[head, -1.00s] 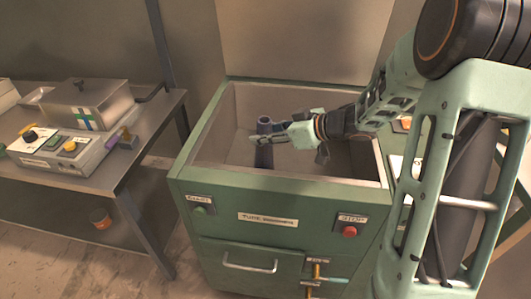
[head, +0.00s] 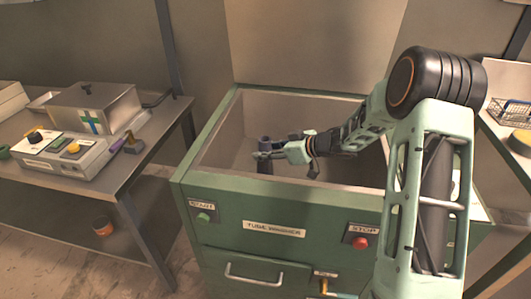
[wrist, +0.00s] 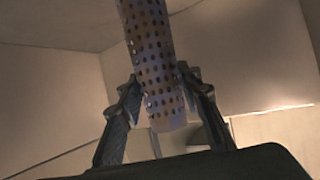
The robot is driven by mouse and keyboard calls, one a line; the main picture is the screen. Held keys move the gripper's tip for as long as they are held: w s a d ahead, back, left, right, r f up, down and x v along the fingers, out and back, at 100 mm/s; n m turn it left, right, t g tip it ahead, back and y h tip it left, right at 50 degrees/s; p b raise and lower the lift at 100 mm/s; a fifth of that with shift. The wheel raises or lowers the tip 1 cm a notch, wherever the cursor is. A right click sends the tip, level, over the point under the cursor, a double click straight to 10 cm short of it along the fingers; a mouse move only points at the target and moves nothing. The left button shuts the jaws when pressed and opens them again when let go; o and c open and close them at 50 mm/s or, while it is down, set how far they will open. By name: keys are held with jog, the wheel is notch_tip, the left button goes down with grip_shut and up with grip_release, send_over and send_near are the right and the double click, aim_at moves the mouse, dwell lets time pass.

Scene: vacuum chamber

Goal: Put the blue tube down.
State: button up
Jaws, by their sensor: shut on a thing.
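The blue tube (head: 264,144) looks dark purple-blue and stands roughly upright inside the open basin of the green tube washer (head: 275,212). My gripper (head: 265,156) reaches in from the right and is shut on it. In the wrist view the tube (wrist: 152,50) is perforated with rows of small holes and runs up out of the frame. My gripper's fingers (wrist: 160,92) sit on either side of its near end. The tube's lower end is dark in the head view, and I cannot tell whether it touches the basin floor.
The washer's front has a green START button (head: 203,217) and a red STOP button (head: 360,242). A metal table (head: 125,187) at left bears a control box (head: 70,156). At right a wire basket (head: 512,112) stands on another surface. The basin walls surround my gripper.

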jog(key=shift+f, duration=0.1)
jog(key=o, duration=1.3)
jog(key=shift+c, duration=0.2)
jog(key=shift+s+d+r, duration=0.1)
jog(key=shift+d+r, duration=0.1)
jog(key=shift+r, duration=0.1)
jog(key=p+v, duration=0.2)
jog(key=v, duration=0.9)
jog(key=shift+s+d+p, duration=0.2)
jog(key=shift+s+p, duration=0.05)
jog(key=shift+p, duration=0.15)
